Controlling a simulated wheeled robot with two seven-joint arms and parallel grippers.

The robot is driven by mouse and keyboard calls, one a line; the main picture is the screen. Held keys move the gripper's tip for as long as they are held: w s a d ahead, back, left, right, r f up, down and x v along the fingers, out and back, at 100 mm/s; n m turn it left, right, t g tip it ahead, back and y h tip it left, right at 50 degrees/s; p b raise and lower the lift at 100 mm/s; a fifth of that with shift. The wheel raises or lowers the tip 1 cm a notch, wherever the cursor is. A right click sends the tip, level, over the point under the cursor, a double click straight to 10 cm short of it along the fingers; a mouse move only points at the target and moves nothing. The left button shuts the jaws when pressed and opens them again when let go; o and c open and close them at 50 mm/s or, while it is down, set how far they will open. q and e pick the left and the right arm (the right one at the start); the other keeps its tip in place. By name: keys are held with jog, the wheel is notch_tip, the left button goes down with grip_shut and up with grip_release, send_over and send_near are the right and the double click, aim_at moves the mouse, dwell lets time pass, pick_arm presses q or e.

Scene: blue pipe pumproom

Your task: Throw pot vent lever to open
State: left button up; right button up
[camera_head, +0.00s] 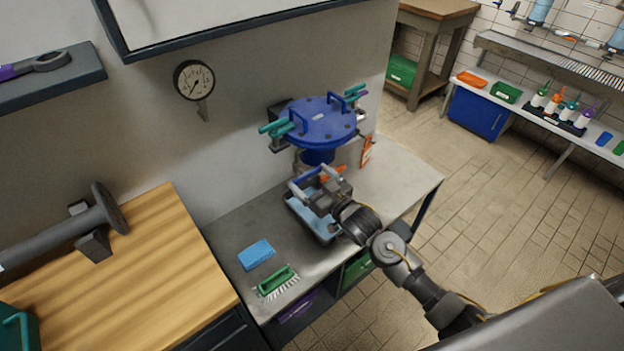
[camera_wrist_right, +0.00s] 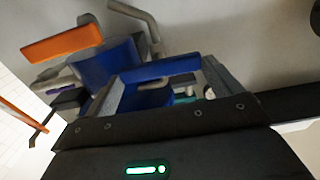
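The blue pot with its bolted round lid (camera_head: 320,122) is mounted against the wall above the grey bench. An orange lever (camera_wrist_right: 62,43) on a metal fitting shows upper left in the right wrist view. A blue bar handle (camera_wrist_right: 160,68) lies across the space between my right gripper's fingers; I cannot tell whether they touch it. Which of these is the vent lever is not clear. My right gripper (camera_head: 316,186) is below the pot, its fingers apart; they also show in the wrist view (camera_wrist_right: 163,88). My left gripper is not in view.
A light blue tray (camera_head: 312,222) is under my right gripper. A blue sponge (camera_head: 256,254) and a green brush (camera_head: 277,282) lie on the bench. A gauge (camera_head: 194,80) is on the wall. An orange tag (camera_head: 366,151) stands right of the pot.

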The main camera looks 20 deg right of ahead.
jog(key=shift+c, duration=1.2)
jog(key=shift+n, duration=0.3)
jog(key=n, duration=0.3)
jog(key=shift+a+n, duration=0.1)
jog(key=shift+n, duration=0.2)
jog(key=n, duration=0.4)
jog(key=shift+s+a+f+n+p, duration=0.1)
jog(key=shift+n+p, duration=0.2)
jog(key=shift+p, duration=0.05)
jog(key=n, duration=0.5)
jog(key=shift+f, duration=0.1)
jog(key=shift+f+n, duration=0.15)
jog(key=shift+n, duration=1.95)
